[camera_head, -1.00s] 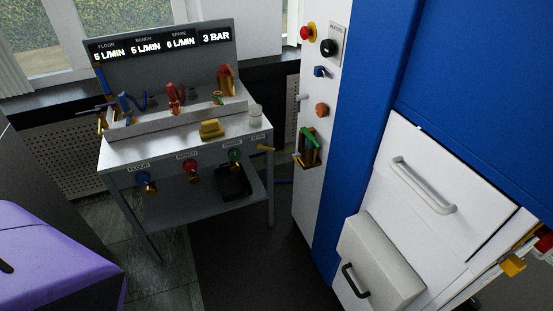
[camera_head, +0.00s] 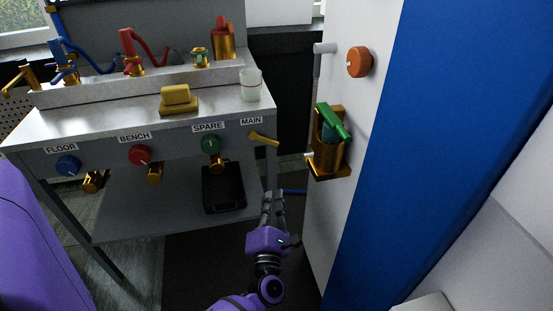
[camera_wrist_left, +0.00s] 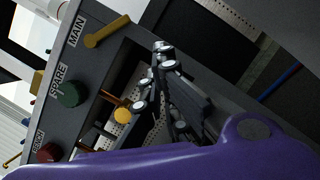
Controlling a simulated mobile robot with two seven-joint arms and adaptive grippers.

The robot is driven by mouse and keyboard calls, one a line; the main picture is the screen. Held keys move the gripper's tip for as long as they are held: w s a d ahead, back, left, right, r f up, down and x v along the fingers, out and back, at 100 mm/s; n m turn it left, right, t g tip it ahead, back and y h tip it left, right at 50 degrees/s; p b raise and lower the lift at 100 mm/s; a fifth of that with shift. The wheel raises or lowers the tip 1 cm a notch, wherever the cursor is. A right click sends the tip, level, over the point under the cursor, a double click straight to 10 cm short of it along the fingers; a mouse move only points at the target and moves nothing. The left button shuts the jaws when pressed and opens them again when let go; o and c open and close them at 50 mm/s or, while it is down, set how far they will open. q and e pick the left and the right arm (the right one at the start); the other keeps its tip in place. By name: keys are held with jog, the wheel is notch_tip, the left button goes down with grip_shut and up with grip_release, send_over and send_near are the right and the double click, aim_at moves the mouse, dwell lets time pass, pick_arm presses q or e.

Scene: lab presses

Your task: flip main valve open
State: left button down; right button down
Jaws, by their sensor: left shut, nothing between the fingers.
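The main valve is a yellow lever (camera_head: 263,139) on the front of the grey bench, under the MAIN label (camera_head: 251,121). It points out to the right and slightly down in the head view. It also shows in the left wrist view as a yellow bar (camera_wrist_left: 108,31) beside the MAIN label. My left gripper (camera_head: 272,196) is shut and empty, below the lever and in front of the bench's right side, apart from it. In the left wrist view its fingers (camera_wrist_left: 165,58) are together, to the right of and below the lever. My right gripper is not in view.
Green SPARE (camera_head: 211,145), red BENCH (camera_head: 140,155) and blue FLOOR (camera_head: 68,165) knobs line the bench front. A black tray (camera_head: 223,188) sits on the lower shelf. A white panel with a green-handled brass fitting (camera_head: 329,140) stands close on the right.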

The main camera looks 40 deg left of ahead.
aim_at(264, 139)
pick_arm(q)
jog(key=w+a+r+n+g+y, duration=0.1)
jog(key=w+a+r+n+y, duration=0.1)
jog(key=w+a+r+n, duration=0.2)
jog(key=w+a+r, duration=0.2)
jog(key=a, duration=0.1)
jog(key=shift+w+a+r+n, duration=0.2)
jog(key=shift+w+r+n, duration=0.1)
jog(key=shift+n, duration=0.1)
dwell(0.4)
jog(key=shift+w+d+r, duration=0.15)
jog(key=shift+w+d, duration=0.15)
jog(key=shift+w, duration=0.05)
